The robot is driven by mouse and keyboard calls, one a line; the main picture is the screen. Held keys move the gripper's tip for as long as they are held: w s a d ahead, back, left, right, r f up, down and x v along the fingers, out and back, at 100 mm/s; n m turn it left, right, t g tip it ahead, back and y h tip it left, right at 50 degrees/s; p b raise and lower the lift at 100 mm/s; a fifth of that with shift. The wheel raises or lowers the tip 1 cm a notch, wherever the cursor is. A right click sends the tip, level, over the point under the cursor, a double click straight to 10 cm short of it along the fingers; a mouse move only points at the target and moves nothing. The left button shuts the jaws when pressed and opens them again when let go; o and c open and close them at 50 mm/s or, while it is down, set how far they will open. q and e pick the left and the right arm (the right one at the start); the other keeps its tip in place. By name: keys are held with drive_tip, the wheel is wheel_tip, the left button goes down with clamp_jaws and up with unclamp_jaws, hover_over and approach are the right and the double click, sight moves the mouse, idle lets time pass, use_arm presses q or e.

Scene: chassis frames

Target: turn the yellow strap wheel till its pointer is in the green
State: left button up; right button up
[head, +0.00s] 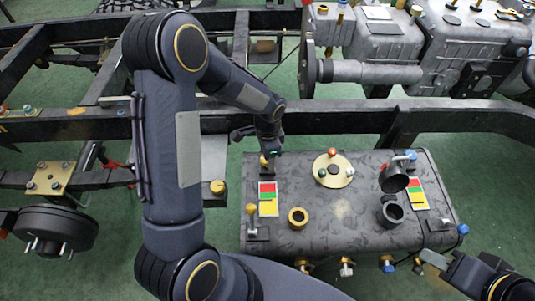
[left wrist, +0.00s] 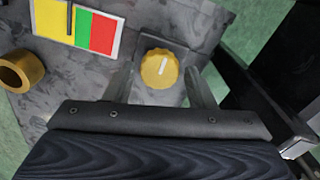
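The yellow strap wheel (left wrist: 159,68) has a scalloped rim and a white mark, and sits on a grey plate. In the head view the wheel (head: 264,161) is at the tank's far left corner, partly hidden by my left gripper (head: 268,147). In the left wrist view my left gripper (left wrist: 161,88) is open, one finger on each side of the wheel, with gaps visible. The gauge (left wrist: 77,25) has yellow, green and red bands; its black pointer lies in the yellow, close to the green. The gauge also shows in the head view (head: 267,199).
The dark tank (head: 330,235) carries a brass ring (head: 298,217), a round brass plate (head: 333,170), a black cup (head: 393,178) and a second gauge (head: 416,194). A chassis rail (head: 330,121) runs behind it. My right gripper (head: 432,260) is near the tank's front right corner.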

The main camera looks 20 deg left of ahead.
use_arm(q)
drive_tip(key=shift+o, duration=0.7)
wheel_tip(320, 180, up, 8)
drive_tip(key=shift+f+p, duration=0.1)
drive_tip(key=shift+p, duration=0.35)
